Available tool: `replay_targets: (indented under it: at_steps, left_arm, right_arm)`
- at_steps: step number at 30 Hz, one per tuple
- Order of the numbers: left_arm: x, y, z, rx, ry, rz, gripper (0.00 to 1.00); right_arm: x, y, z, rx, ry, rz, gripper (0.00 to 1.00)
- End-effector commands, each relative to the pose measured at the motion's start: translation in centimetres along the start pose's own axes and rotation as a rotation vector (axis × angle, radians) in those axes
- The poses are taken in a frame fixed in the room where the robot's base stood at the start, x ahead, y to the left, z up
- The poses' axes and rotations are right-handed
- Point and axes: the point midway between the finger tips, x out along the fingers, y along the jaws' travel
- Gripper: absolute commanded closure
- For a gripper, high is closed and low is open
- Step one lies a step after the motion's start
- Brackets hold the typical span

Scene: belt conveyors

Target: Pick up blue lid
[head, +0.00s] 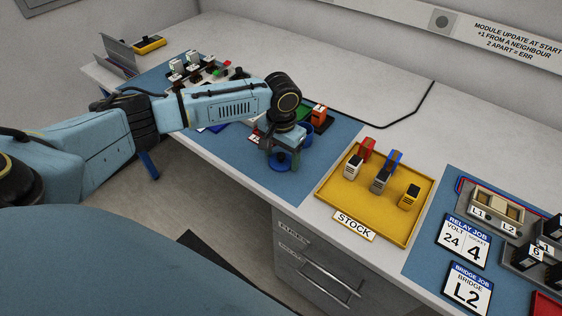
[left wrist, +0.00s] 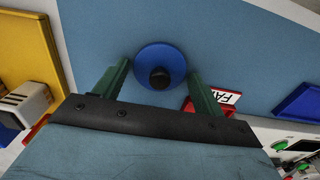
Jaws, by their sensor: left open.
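The blue lid (head: 280,162) is a round disc with a dark knob and lies on the blue mat near the table's front edge. In the left wrist view the lid (left wrist: 172,55) shows from above, knob between the fingers. My left gripper (head: 284,156) points down over the lid. Its green fingers (left wrist: 158,70) are open, one on each side of the knob. It holds nothing. Whether the fingertips touch the lid, I cannot tell. My right gripper is not in view.
A yellow STOCK tray (head: 417,236) with several small modules stands right of the lid. A red-edged card (left wrist: 228,97) lies near one finger. The mat right of the lid is clear.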

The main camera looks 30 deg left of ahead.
Motion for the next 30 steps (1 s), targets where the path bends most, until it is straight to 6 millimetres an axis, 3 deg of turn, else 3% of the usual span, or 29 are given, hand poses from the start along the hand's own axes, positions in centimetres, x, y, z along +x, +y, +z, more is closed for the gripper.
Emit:
replay_targets:
  at_steps: [5, 12, 23, 30]
  left_arm:
    - [-0.1, 0.0, 0.0, 0.001, 0.0, 0.0, 0.31]
    - [-0.1, 0.0, 0.0, 0.001, 0.0, 0.0, 0.63]
    - [-0.8, 0.0, -0.1, 0.001, 0.002, 0.001, 0.63]
    - [-5.3, 0.0, -0.1, 0.002, 0.002, 0.002, 0.63]
  right_arm:
    - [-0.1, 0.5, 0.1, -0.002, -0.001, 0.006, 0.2]
    - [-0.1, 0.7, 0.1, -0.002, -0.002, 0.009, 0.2]
    - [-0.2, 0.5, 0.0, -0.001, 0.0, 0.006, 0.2]
    - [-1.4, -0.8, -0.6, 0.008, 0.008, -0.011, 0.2]
